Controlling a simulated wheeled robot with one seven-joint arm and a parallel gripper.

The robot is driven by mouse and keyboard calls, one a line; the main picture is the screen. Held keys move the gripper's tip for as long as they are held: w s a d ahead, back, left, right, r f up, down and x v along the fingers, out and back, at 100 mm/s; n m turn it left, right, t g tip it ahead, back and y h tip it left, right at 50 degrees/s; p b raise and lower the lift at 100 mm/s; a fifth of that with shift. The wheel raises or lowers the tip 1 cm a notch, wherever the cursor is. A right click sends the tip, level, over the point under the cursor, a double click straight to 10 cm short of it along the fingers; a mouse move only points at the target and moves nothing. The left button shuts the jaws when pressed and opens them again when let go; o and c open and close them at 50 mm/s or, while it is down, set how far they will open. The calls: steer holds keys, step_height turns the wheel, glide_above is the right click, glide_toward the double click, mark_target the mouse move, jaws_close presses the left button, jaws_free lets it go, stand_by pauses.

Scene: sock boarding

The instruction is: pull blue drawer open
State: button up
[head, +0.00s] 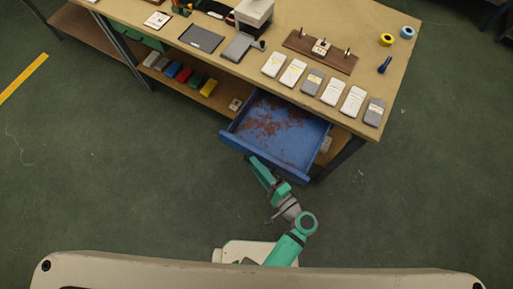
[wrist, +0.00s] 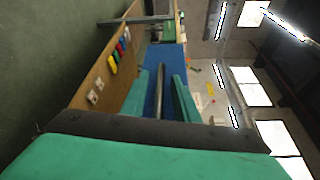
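The blue drawer (head: 300,151) stands well pulled out from under the workbench, its reddish-brown stained inside showing. My gripper (head: 255,161) is at the outer side of the drawer's front, left of its middle. In the wrist view, my green gripper fingers (wrist: 167,78) stand apart in front of the blue drawer front (wrist: 171,56). A dark bar, which looks like the drawer handle (wrist: 159,92), runs between the fingers. Blue shows on both sides of the bar, so the fingers do not look closed on it. The handle is hidden in the head view.
The workbench (head: 215,63) carries a row of white and grey packs (head: 332,91), a wooden board with pegs (head: 320,50) and tape rolls (head: 386,40). Coloured folded items (head: 184,75) lie on the lower shelf, left of the drawer. The green floor around the drawer is clear.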

steer(key=shift+s+d, duration=0.1)
steer(key=f+v, duration=0.1)
steer(key=v, duration=0.9)
steer(key=shift+s+r, duration=0.25)
steer(key=shift+r, duration=0.25)
steer(key=s+a+f+n+g+h, duration=0.1)
steer(key=s+f+n+g+h, duration=0.25)
steer(key=s+f+h, duration=0.45)
steer(key=a+r+n+t+h, duration=0.3)
steer(key=r+n+t, duration=0.3)
steer(key=r, duration=1.6)
steer(key=shift+w+a+n, duration=0.25)
steer(key=shift+a+n, duration=0.5)
steer(key=shift+n, duration=0.5)
